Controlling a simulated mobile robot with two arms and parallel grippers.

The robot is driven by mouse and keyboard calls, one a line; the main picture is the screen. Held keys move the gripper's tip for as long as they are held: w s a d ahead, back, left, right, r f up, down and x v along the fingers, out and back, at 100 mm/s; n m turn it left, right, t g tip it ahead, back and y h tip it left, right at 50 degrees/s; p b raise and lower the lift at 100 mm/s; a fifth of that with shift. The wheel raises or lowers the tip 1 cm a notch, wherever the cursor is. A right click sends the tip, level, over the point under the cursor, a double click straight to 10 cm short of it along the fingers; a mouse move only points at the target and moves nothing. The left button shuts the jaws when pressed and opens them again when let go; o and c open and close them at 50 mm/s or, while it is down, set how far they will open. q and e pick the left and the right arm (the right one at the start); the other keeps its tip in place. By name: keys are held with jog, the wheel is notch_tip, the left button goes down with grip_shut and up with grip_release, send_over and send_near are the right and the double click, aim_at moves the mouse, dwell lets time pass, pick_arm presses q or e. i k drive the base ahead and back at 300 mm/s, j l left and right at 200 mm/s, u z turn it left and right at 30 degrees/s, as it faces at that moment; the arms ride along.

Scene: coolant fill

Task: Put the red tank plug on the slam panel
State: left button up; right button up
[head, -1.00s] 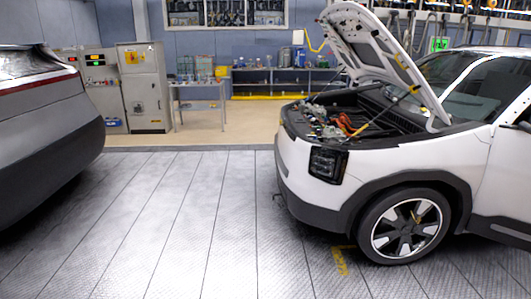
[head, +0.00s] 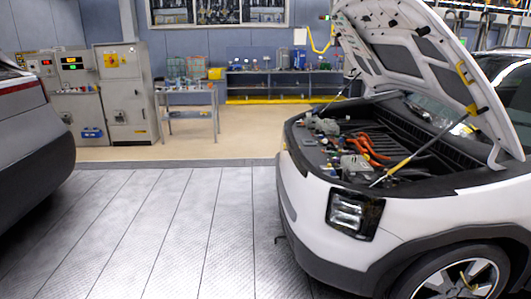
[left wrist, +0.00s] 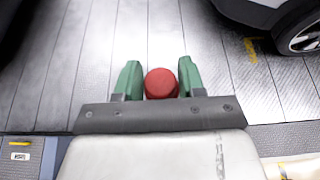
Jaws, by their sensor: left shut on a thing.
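In the left wrist view, my left gripper (left wrist: 157,84) has its green fingers closed on the red tank plug (left wrist: 161,84), whose round red top shows between them. The plug is held above the grey plank floor. In the head view, a white car (head: 310,196) stands at the right with its hood (head: 400,55) propped open. Its open front bay (head: 390,140) shows orange cables and grey parts. I cannot pick out the slam panel for certain; the dark front edge of the bay (head: 308,155) faces the open floor. Neither gripper shows in the head view.
A grey car (head: 30,150) stands at the left. Grey control cabinets (head: 125,95), a small table (head: 187,92) and a shelf bench (head: 280,85) stand at the back. The floor (head: 170,230) between the cars is clear.

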aim_at(314, 160)
jog(key=i+z, duration=0.15)
jog(key=i, duration=0.75)
jog(key=i+j+z, duration=0.1)
jog(key=i, duration=0.8)
jog(key=i+z, duration=0.25)
jog(key=i, duration=0.6)
jog(key=i+j+z, duration=0.25)
jog(key=i, duration=0.6)
jog(key=l, duration=0.1)
